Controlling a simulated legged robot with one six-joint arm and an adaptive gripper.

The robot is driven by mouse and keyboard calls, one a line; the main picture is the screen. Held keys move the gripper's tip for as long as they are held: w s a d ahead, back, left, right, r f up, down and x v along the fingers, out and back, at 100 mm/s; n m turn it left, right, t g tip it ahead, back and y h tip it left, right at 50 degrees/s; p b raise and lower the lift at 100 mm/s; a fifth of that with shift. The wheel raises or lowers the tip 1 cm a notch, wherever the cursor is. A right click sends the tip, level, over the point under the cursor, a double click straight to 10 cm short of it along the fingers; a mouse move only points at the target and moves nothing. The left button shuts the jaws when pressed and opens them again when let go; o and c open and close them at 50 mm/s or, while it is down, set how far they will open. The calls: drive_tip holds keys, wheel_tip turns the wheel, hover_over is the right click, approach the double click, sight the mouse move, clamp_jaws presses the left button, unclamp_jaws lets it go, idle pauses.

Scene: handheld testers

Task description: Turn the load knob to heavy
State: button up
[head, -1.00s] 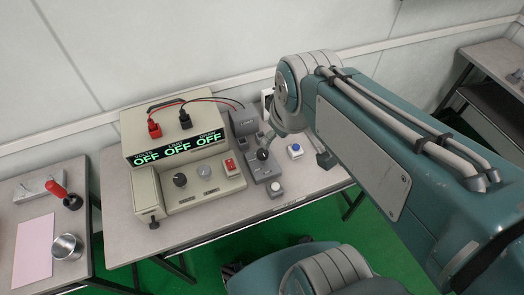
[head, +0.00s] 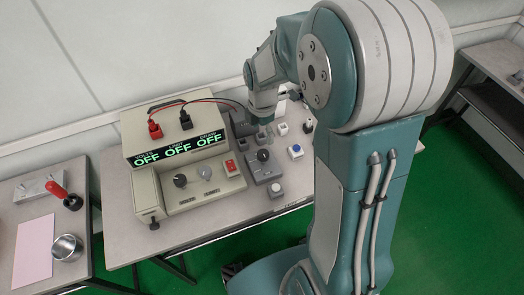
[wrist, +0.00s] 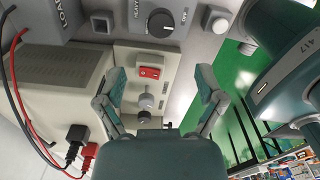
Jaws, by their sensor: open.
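The load unit is a grey box with a black round load knob (head: 263,155) on its face, right of the beige tester. In the wrist view the knob (wrist: 161,22) is near the top, with HEAVY lettered to its left and OFF to its lower right. A pale mark shows on the knob, but I cannot tell its exact setting. My gripper (wrist: 161,82) is open and empty in the wrist view, its fingers spread over the beige panel, apart from the knob. In the head view my gripper (head: 265,118) hangs above the back of the load unit.
The beige tester (head: 168,158) reads OFF on its displays. Red and black plugs (head: 154,129) carry leads to the load unit. A red rocker switch (head: 231,167), a blue button (head: 295,151) and a white button (head: 276,189) stand nearby. A side table at left holds a metal cup (head: 66,248).

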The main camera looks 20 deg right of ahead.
sight(262, 153)
wheel_tip(262, 153, down, 10)
idle(0.4)
drive_tip(key=c, duration=1.1)
